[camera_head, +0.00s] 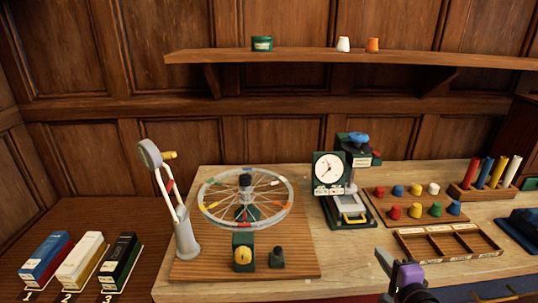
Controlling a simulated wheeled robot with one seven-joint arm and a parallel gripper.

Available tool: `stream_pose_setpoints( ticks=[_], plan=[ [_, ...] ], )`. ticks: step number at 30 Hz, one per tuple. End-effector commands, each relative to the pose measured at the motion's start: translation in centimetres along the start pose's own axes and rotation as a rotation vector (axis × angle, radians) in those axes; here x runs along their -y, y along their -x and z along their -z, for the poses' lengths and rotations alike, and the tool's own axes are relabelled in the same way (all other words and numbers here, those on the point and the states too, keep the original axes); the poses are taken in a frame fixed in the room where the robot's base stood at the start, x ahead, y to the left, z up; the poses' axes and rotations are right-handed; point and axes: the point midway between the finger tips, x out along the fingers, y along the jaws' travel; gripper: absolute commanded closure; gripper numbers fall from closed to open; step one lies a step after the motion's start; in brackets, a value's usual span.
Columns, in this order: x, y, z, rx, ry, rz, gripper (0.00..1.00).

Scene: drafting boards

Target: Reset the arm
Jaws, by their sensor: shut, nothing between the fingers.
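My gripper (388,262) shows at the bottom edge, right of centre, with dark grey and purple parts. It is shut and empty. It is in front of the light wooden table, apart from the objects on it. The rest of my arm is mostly outside the picture.
A spoked wheel (246,199) on a wooden board stands left of my gripper, beside a jointed white stand (184,232). Three numbered boxes (82,262) stand far left.

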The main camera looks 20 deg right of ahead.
Motion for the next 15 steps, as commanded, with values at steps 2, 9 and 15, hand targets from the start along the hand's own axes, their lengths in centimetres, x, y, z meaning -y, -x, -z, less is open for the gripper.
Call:
stream_pose_setpoints(
  ticks=[2, 9, 15],
  plan=[
    [0.0, 0.0, 0.0, 0.0, 0.01, 0.0, 1.0],
    [3.3, 0.6, 1.4, -0.078, 0.249, 0.097, 1.0],
    [3.6, 4.7, 0.6, -0.172, 0.582, 0.155, 1.0]
  ],
)
